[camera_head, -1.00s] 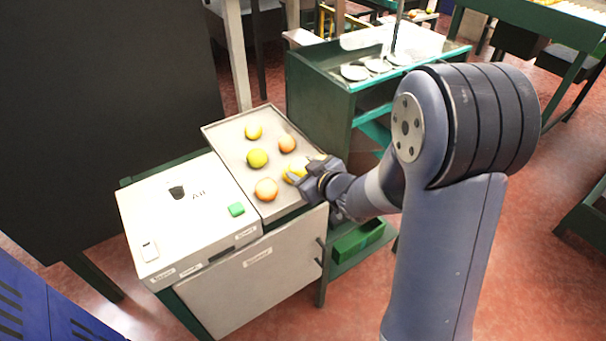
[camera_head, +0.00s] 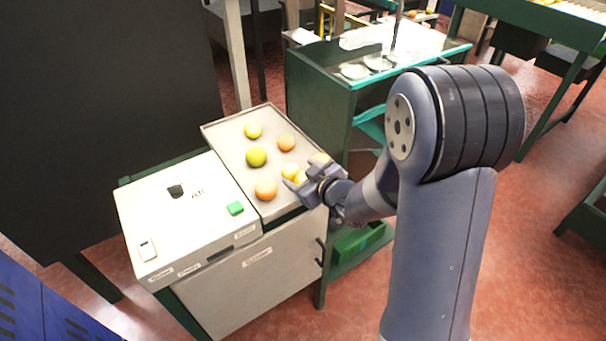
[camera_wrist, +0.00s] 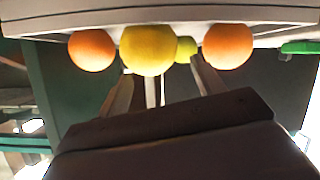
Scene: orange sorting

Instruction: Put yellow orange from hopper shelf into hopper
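The hopper shelf is a grey tray (camera_head: 226,132) holding several fruits. A yellow orange (camera_head: 300,177) lies at its right front edge, partly hidden by my gripper (camera_head: 300,176). In the wrist view, which looks upside down, the yellow orange (camera_wrist: 148,50) is in front of my gripper (camera_wrist: 162,82), whose two fingers are spread apart with nothing clearly held between them. A yellow orange (camera_head: 253,130) lies at the back, and a green-yellow one (camera_head: 257,157) in the middle. The white box with a dark opening (camera_head: 176,191), likely the hopper, stands left of the tray.
Orange-coloured fruits (camera_head: 286,142) and (camera_head: 265,189) lie near the yellow one; the wrist view shows orange fruits on both sides (camera_wrist: 92,50) and (camera_wrist: 228,45). A green button (camera_head: 235,208) is on the white box. A green cabinet (camera_head: 318,100) stands behind the tray.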

